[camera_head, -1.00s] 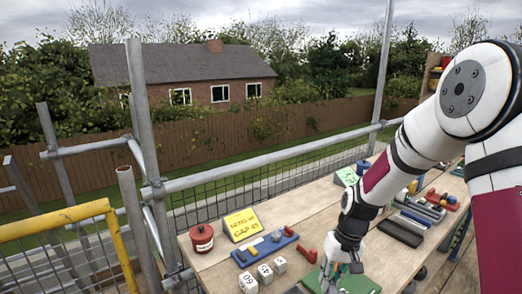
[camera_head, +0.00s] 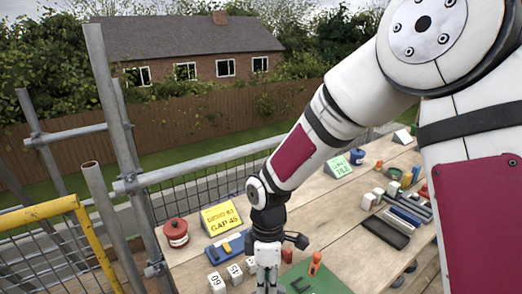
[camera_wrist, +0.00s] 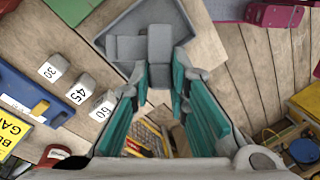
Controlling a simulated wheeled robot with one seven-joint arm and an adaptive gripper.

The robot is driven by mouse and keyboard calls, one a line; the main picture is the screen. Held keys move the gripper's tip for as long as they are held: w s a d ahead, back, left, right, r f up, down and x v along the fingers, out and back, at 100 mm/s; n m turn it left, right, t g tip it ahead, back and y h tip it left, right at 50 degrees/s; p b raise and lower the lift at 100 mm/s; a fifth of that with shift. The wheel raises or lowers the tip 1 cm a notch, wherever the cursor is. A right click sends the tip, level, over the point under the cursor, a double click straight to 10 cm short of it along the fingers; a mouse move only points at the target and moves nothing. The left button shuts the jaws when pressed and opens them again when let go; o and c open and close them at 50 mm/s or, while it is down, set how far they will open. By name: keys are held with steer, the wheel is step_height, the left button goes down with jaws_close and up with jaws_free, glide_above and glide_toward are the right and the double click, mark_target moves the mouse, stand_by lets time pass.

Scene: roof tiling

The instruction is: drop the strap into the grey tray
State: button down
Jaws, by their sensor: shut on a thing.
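My gripper (camera_wrist: 160,72), with teal finger pads, is shut on a grey strap (camera_wrist: 160,44) in the wrist view. The strap sticks out beyond the fingertips. The grey tray (camera_wrist: 118,22) lies behind the strap in that view, and the strap overlaps its middle and near side. The height of the strap above the tray is hard to tell. In the head view my gripper (camera_head: 268,284) is at the bottom edge, beside the numbered blocks; the strap and the tray cannot be made out there.
White numbered blocks (camera_wrist: 78,90) and a blue tray (camera_head: 226,248) are close on the left. A yellow sign (camera_head: 221,217) and a red tin (camera_head: 176,233) stand behind. A green mat (camera_head: 318,282) lies to the right. The planks beyond it are partly clear.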

steer(key=shift+f+b, duration=1.25)
steer(key=shift+f, duration=1.1)
steer(key=c, duration=1.4)
jaws_free()
steer(key=shift+c, duration=0.2)
steer(key=shift+r, duration=0.1)
step_height(320, 180, up, 12)
steer(key=w, duration=0.2)
